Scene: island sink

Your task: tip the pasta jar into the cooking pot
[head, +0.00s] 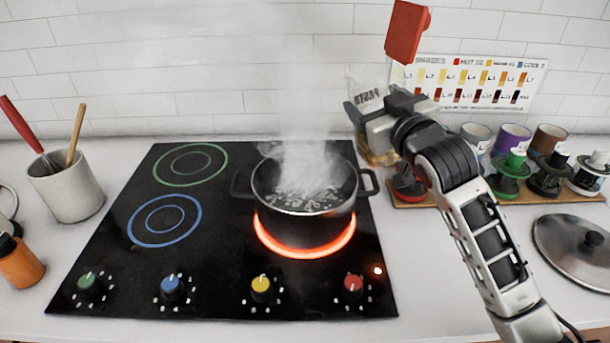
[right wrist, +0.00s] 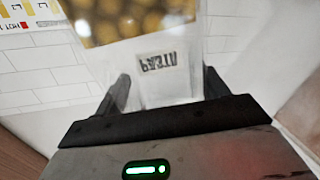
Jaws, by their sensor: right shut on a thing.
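The clear pasta jar (head: 367,95) stands or hangs nearly upright just right of and behind the pot, with golden pasta (head: 377,156) in its lower part. My right gripper (head: 358,117) is shut around its middle and hides part of it. The jar (right wrist: 145,95) also fills the middle of the right wrist view, its PASTA label between the two fingers. I cannot tell whether its base touches anything. The black cooking pot (head: 305,211) sits on the glowing front right ring, open, with bubbling liquid inside and steam above. My left gripper is not in view.
The black hob (head: 225,270) has knobs along its front. A utensil crock (head: 67,190) stands left. A red object (head: 406,32) shows above my right arm.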

